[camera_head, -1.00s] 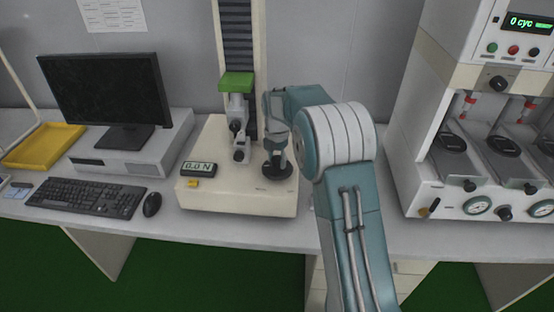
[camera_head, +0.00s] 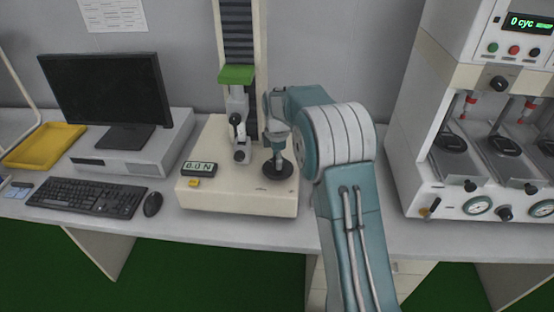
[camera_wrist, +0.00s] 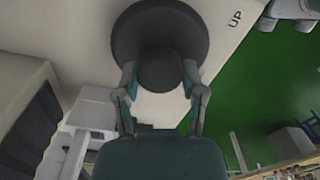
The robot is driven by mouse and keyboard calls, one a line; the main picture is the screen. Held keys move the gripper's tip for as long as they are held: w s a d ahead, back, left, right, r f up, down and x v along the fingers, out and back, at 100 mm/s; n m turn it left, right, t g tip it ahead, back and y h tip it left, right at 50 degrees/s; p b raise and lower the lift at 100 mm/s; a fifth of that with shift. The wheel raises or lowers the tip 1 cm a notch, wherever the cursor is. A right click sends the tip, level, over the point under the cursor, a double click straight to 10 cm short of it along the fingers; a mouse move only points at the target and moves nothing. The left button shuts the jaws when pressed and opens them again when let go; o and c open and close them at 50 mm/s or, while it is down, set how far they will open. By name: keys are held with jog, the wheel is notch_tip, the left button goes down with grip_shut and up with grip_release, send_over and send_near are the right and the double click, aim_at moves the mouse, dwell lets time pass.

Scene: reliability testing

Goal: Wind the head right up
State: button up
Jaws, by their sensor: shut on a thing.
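The test stand has a cream base (camera_head: 240,201) and a tall column (camera_head: 238,38). Its head, a green block (camera_head: 236,74) with a grip below it, sits partway up the column, above the lower grip (camera_head: 241,154). A black handwheel (camera_head: 278,170) lies flat at the base's right side. My gripper (camera_head: 277,148) reaches down over it. In the wrist view the two fingers (camera_wrist: 159,80) are shut on the round black knob (camera_wrist: 158,70) in the middle of the handwheel (camera_wrist: 150,20). "UP" is marked on the base beside the wheel.
A small force display (camera_head: 198,169) and a yellow button (camera_head: 194,183) are on the base's left. A monitor (camera_head: 103,90), keyboard (camera_head: 88,197) and mouse (camera_head: 152,204) stand left. A cycling machine (camera_head: 440,75) stands right, beyond my arm.

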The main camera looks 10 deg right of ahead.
jog(key=m, duration=0.7)
jog(key=shift+w, duration=0.15)
jog(key=m, duration=0.7)
jog(key=shift+m, duration=0.3)
jog(key=m, duration=0.3)
jog(key=shift+d+m, duration=0.1)
jog(key=shift+m, duration=0.2)
jog(key=m, duration=0.3)
jog(key=shift+m, duration=0.3)
jog(key=m, duration=0.6)
jog(key=shift+f+m, duration=0.1)
jog(key=shift+m, duration=0.3)
